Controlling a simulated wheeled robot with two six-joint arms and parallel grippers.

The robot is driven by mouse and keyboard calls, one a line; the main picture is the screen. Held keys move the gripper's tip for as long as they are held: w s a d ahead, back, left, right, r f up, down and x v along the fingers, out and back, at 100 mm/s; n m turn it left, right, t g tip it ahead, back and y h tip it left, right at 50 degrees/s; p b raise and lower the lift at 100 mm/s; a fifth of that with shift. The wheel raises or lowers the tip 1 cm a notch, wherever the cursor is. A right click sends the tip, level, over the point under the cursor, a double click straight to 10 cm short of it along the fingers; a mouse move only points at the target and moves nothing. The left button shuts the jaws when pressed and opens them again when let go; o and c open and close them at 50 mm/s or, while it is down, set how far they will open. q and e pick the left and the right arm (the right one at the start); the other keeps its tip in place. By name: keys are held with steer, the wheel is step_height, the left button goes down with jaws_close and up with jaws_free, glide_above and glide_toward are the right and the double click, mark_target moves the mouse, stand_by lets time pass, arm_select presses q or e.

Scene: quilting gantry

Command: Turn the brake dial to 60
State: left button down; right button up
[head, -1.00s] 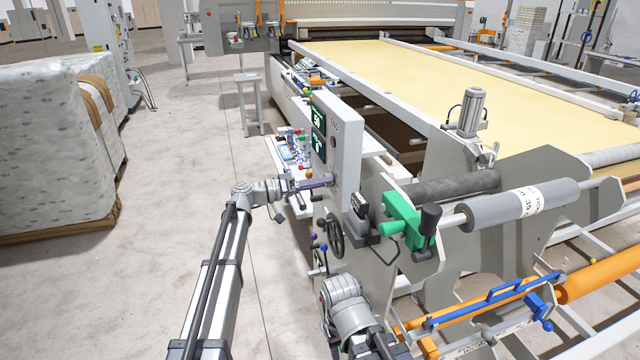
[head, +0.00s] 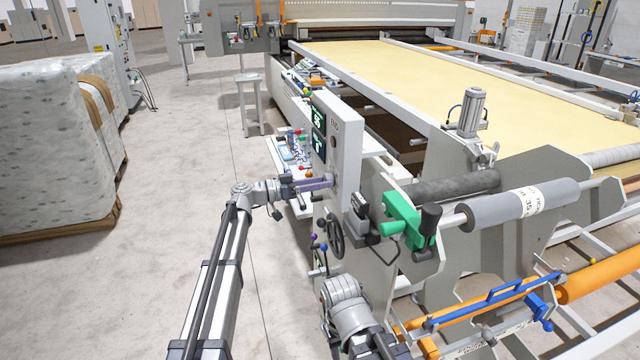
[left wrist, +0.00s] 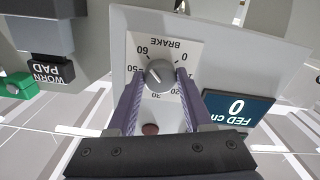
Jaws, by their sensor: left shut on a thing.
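The brake dial is a grey knob (left wrist: 159,74) on a white plate marked BRAKE, seen upside down in the left wrist view. Its numbers run from 0 on the right, round the bottom past 20 and 30, to 50 and 60 at upper left. A pale mark on the knob seems to point to upper left, near 50 and 60; the exact value is unclear. My left gripper (left wrist: 158,88) is shut on the knob, one purple finger on each side. In the head view my left gripper (head: 328,182) reaches the panel's face, hiding the dial.
The dial sits on a grey control box (head: 346,150) with small green displays. A display reading 0 (left wrist: 237,106) is beside the dial. A black handwheel (head: 336,236) and coloured knobs are below. A green clamp (head: 402,216) stands to the right.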

arm_select(q)
steer(key=shift+s+f, duration=0.1)
steer(key=shift+c, duration=1.5)
jaws_free()
steer(key=v, duration=0.7)
steer(key=shift+a, duration=0.35)
